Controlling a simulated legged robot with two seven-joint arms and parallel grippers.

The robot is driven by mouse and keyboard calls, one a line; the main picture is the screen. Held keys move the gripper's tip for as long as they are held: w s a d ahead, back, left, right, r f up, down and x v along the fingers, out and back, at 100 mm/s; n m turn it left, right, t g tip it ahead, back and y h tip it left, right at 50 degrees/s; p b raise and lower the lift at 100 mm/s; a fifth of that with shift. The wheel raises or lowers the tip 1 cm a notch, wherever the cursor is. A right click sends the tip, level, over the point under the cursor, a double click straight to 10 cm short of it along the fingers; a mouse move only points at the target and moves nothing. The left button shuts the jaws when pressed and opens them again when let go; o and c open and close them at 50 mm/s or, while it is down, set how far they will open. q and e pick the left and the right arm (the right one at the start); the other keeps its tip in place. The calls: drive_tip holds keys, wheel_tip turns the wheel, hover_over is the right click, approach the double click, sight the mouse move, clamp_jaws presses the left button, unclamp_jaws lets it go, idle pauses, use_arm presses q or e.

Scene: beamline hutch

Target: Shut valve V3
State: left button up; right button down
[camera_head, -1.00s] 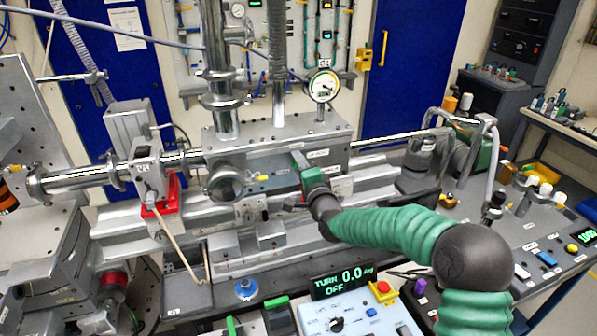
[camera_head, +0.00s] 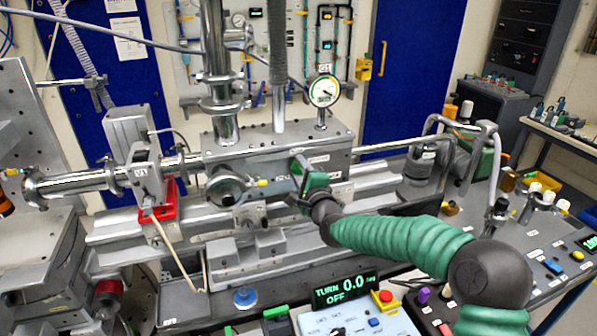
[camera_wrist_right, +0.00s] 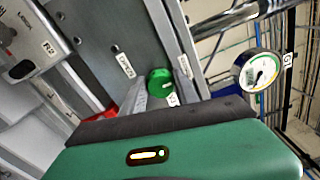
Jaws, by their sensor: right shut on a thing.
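My right gripper (camera_head: 299,180) is at the front face of the grey metal chamber (camera_head: 250,152), right of its round flange, at the end of my green sleeved arm. In the right wrist view its two grey fingers (camera_wrist_right: 163,88) are shut on a round green knob (camera_wrist_right: 160,82), one on each side. A small label beside the knob is partly hidden, so I cannot read whether it is V3. In the head view the gripper hides most of the knob. My left gripper is not in view.
A dial gauge (camera_head: 323,91) stands above the chamber's right end and also shows in the wrist view (camera_wrist_right: 258,71). A valve labelled V1 (camera_head: 147,172) with a red base is at the left. A control box (camera_head: 350,318) with a display reading "TURN 0.0 OFF" is in front.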

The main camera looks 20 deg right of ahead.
drive_tip(key=shift+f, duration=0.55)
drive_tip(key=c, duration=1.4)
unclamp_jaws()
drive_tip(key=o, duration=0.5)
drive_tip(key=shift+s+d+r, duration=0.1)
drive_tip(key=shift+r, duration=0.05)
drive_tip(key=shift+c, duration=0.2)
drive_tip(key=shift+d+r, duration=0.1)
drive_tip(key=s, duration=1.6)
drive_tip(key=shift+s+d, duration=0.3)
drive_tip(key=shift+s, duration=0.05)
